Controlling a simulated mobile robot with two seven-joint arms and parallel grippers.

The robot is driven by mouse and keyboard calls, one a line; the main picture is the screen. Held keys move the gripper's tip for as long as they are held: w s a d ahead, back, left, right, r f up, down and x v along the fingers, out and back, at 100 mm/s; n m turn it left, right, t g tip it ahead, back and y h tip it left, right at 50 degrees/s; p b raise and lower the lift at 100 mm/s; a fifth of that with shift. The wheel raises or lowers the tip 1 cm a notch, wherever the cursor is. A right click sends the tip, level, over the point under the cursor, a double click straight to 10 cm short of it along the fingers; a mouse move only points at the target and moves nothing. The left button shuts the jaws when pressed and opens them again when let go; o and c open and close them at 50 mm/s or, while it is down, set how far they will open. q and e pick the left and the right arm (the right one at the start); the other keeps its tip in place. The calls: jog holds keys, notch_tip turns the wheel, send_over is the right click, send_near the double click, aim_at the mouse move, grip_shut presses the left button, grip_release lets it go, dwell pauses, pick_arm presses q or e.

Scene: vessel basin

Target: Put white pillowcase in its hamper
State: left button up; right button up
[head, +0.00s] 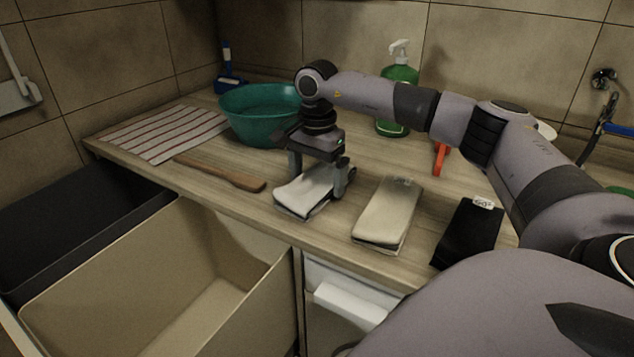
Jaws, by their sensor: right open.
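The white pillowcase (300,197) lies folded on the wooden counter, near its front edge. My right gripper (320,182) is right over it, pointing down, with its fingers apart on either side of the cloth. The gripper hides part of the pillowcase, and I cannot tell whether the fingers touch it. A beige open hamper (250,318) stands below the counter at the lower left, and its visible inside is empty. A dark hamper (95,240) stands to its left. My left gripper is not in view.
A folded beige cloth (388,215) and a black cloth (468,232) lie to the right. A wooden stick (220,173), striped towel (165,133) and teal basin (255,115) are to the left. A green spray bottle (399,75) stands behind my arm.

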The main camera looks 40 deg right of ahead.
jog(key=c, duration=1.1)
jog(key=shift+r, duration=0.2)
notch_tip(320, 180, up, 13)
notch_tip(320, 180, up, 7)
jog(key=p, duration=0.3)
send_over(316, 174)
jog(key=shift+s+f, duration=0.1)
jog(key=shift+f, duration=0.05)
